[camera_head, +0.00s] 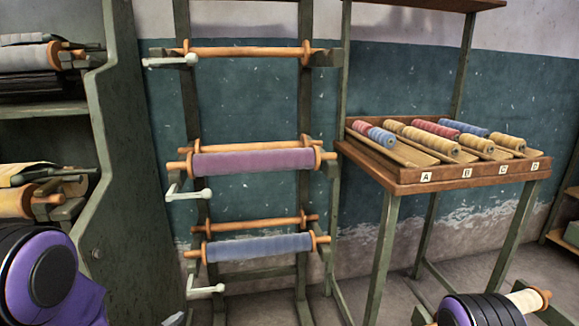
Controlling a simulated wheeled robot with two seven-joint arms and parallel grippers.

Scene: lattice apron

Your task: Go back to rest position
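Neither of my grippers shows in the head view. Purple and black parts of my arms show at the lower left and lower right corners, and both hands are out of the frame. The rack (303,100) in the middle holds wooden rollers. Its top roller (250,52) is bare wood. A roller wound with mauve material (250,163) lies at mid height, with a bare roller just behind it. A roller wound with blue-grey material (258,247) lies lower, with another bare roller behind it.
A wooden stand (400,180) at right carries several red, blue and tan spools in slots labelled A to D. A green shelf (125,150) with rolls stands at left. A wooden-ended roll (530,300) lies beside my arm at lower right. White handles (188,194) stick out from the rack.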

